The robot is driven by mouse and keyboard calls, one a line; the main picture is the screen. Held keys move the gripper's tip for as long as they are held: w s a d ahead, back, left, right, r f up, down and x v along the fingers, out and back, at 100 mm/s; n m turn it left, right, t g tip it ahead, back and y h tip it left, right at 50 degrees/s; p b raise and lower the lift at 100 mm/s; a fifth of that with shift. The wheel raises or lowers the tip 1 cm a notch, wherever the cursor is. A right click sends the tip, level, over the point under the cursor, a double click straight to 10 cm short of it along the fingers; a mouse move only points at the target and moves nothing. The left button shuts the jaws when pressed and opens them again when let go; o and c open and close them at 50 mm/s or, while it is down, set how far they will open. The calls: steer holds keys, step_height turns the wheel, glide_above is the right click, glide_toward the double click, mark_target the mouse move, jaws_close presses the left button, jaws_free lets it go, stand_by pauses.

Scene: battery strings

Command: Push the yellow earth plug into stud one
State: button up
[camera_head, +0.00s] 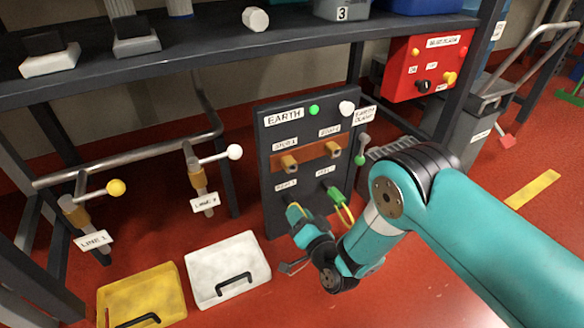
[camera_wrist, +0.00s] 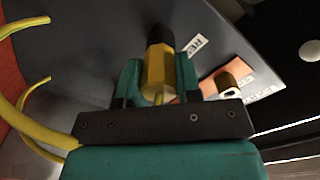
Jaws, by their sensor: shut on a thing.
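The yellow earth plug (camera_wrist: 158,75) is between the two fingers of my gripper (camera_wrist: 159,82) in the wrist view. Its far end meets a dark round piece (camera_wrist: 160,35) at the board, beside a label starting "RES". In the head view my gripper (camera_head: 302,222) is at the lower left of the dark earth board (camera_head: 268,140), below the REST 1 label, and mostly hides the plug. Stud one (camera_head: 289,164) is above it, a brass stub on the copper bar (camera_head: 311,156). A stud also shows at right in the wrist view (camera_wrist: 226,82). I cannot tell how deep the plug sits.
Stud two (camera_head: 332,156) is to the right on the bar. A green plug (camera_head: 335,196) with a yellow cable hangs at REST 2. Yellow cable (camera_wrist: 32,135) loops at left in the wrist view. A grey lever with a green knob (camera_head: 361,160) is at the board's right edge.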

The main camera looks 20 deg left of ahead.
steer(key=shift+p+v, duration=2.05)
steer(key=shift+v, duration=0.35)
steer(key=shift+p+v, duration=1.55)
steer(key=shift+v, duration=0.9)
step_height(320, 180, up, 13)
steer(key=p, duration=0.5)
steer(key=shift+s+d, duration=0.3)
steer(key=shift+r+p, duration=0.1)
steer(key=shift+p, duration=0.3)
steer(key=shift+b+x, duration=0.85)
steer(key=shift+x, duration=2.05)
